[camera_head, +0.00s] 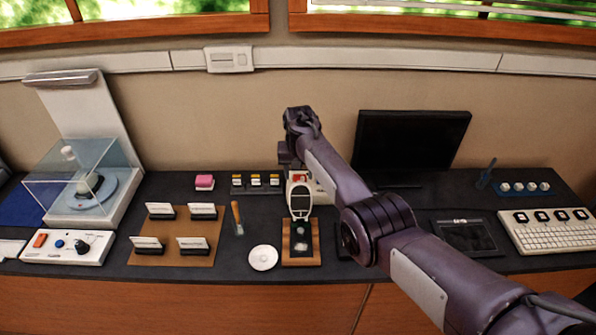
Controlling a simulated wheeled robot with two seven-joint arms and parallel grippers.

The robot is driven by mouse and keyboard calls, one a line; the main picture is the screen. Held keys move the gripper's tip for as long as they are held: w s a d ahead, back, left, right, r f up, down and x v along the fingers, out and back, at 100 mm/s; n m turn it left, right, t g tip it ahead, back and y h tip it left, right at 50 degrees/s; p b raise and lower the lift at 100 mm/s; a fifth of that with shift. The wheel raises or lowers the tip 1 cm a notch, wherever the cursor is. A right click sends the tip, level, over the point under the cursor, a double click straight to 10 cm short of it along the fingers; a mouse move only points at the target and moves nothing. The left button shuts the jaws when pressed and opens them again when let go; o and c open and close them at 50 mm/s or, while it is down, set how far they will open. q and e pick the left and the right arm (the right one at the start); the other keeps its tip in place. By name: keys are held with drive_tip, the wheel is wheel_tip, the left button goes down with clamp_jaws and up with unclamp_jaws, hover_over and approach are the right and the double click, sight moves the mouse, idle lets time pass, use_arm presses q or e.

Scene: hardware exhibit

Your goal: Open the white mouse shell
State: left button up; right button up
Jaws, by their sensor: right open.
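The white mouse shell (300,188) is at the middle of the counter, on a small wooden stand (287,257) with a dark inset. Its white upper part stands raised and tilted at the back of the stand, with a dark, framed area at its lower end. Small pale parts lie on the dark inset in front of it. My right arm comes in from the right, and my right gripper (286,160) is just behind and above the shell's top, open. I cannot tell whether it touches the shell. My left gripper is not in view.
A white round dish (263,258) and an orange-handled tool (237,218) lie left of the stand. A brown board (146,258) with cards is further left. A dark monitor (412,141) stands behind my arm. A white keyboard (548,234) is at the right.

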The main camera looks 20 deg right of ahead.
drive_tip(key=shift+d+r, duration=0.1)
drive_tip(key=shift+r, duration=0.2)
wheel_tip(320, 180, up, 7)
drive_tip(key=shift+s+a+b, duration=0.3)
drive_tip(key=shift+s+b, duration=0.1)
drive_tip(key=shift+s, duration=0.05)
